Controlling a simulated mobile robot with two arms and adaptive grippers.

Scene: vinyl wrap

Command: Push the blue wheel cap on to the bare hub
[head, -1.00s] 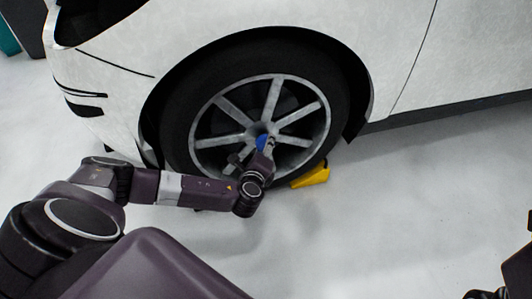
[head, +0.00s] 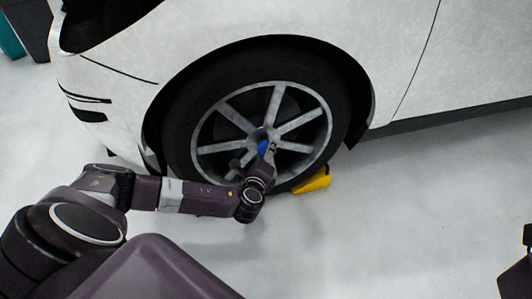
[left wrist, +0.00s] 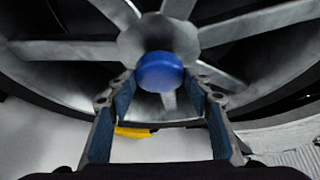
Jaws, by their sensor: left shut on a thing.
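The blue wheel cap (head: 262,147) is at the middle of the spoked grey wheel (head: 228,112), in front of its hub. In the left wrist view the cap (left wrist: 160,70) is a round blue disc between the fingertips, covering the lower middle of the hub (left wrist: 150,35). My left gripper (left wrist: 160,82) is shut on the cap, with one blue-padded finger on each side. It also shows in the head view (head: 266,152), reaching up to the wheel from below. I cannot tell whether the cap touches the hub.
The white car body (head: 400,40) curves over the tyre (head: 178,135). A yellow wheel chock (head: 314,182) lies on the floor at the tyre's lower right. Grey floor (head: 380,230) is clear in front. Part of my right arm shows at the lower right edge.

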